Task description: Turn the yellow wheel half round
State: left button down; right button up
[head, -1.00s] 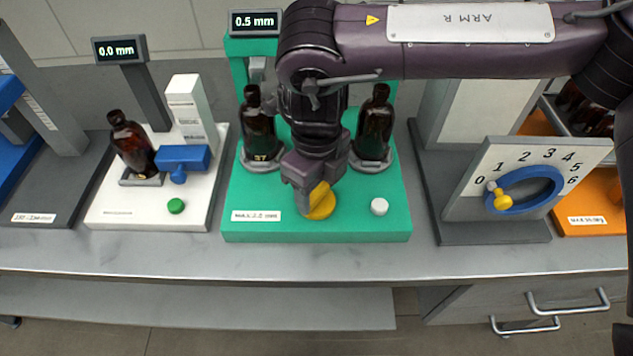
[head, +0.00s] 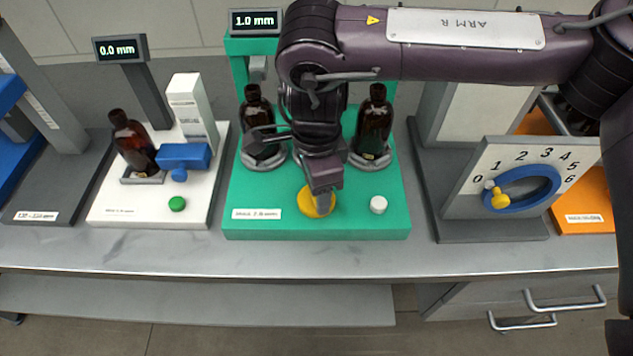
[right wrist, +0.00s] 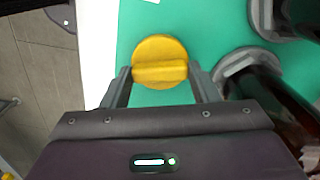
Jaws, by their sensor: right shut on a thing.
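The yellow wheel (head: 308,203) is a round knob low on the front of the green stand (head: 270,220). My right gripper (head: 325,201) reaches down onto it from above and hides part of it. In the right wrist view the wheel (right wrist: 160,50) shows a raised bar across its face, between the two fingers of my right gripper (right wrist: 160,74). The fingers are shut on the wheel, one at each end of the bar. The display (head: 256,21) above the green stand reads 1.0 mm. My left gripper is not in view.
Brown bottles (head: 257,120) (head: 374,122) stand on both sides of my right wrist. A white button (head: 378,205) is right of the wheel. A white stand (head: 130,208) is at left, and a numbered dial with a blue ring (head: 522,207) is at right.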

jog(key=n, duration=0.4)
jog(key=shift+r+n, duration=0.1)
jog(key=shift+n, duration=0.3)
jog(key=n, duration=0.3)
jog(key=shift+n, duration=0.3)
jog(key=n+p, duration=0.1)
jog(key=n, duration=0.2)
jog(key=shift+w+r, duration=0.1)
jog(key=shift+r, duration=0.05)
jog(key=shift+n+p, duration=1)
jog(key=shift+n, duration=0.4)
jog(key=shift+f, duration=0.2)
jog(key=o, duration=1)
notch_tip(320, 180, up, 8)
jog(key=shift+f+b, duration=0.1)
jog(key=shift+b, duration=0.35)
